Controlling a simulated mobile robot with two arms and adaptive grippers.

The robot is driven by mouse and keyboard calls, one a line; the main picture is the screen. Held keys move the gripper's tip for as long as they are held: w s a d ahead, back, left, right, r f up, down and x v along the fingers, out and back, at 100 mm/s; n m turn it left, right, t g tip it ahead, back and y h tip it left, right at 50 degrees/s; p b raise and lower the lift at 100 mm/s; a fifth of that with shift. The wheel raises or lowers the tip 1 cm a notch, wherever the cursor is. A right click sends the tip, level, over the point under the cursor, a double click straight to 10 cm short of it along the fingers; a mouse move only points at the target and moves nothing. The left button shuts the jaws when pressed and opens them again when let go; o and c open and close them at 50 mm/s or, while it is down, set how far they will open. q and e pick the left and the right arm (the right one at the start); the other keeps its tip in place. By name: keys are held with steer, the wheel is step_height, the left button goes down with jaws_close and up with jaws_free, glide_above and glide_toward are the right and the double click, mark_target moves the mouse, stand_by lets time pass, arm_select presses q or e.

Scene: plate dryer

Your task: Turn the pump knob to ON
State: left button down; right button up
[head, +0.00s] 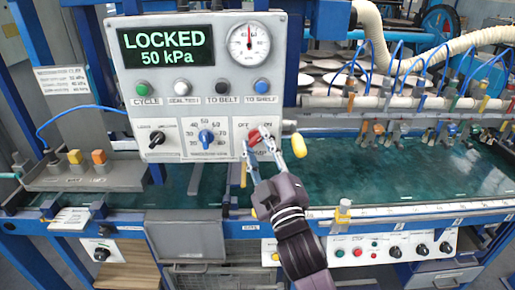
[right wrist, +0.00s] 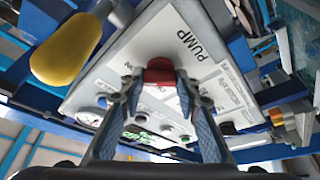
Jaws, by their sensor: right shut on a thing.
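The red pump knob (head: 254,136) is at the lower right of the grey control panel (head: 288,80), under the OFF and ON marks. My right gripper (head: 261,146) reaches up to it from below, with its fingers on either side of the knob. In the right wrist view the red knob (right wrist: 159,67) sits between the fingertips of my right gripper (right wrist: 159,82), shut on it, beside the word PUMP. The fingers partly cover the knob, so I cannot tell its exact setting. My left gripper is not in view.
The panel display (head: 166,49) reads LOCKED 50 kPa. A blue knob (head: 206,137) and a black knob (head: 156,140) lie left of the pump knob. A yellow handle (head: 299,146) sticks out close to the right of my gripper. A green belt (head: 390,170) runs behind.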

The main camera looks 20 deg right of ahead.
stand_by(0.4)
steer(key=o, duration=1.2)
steer(key=shift+c, duration=0.2)
steer(key=v, duration=1.2)
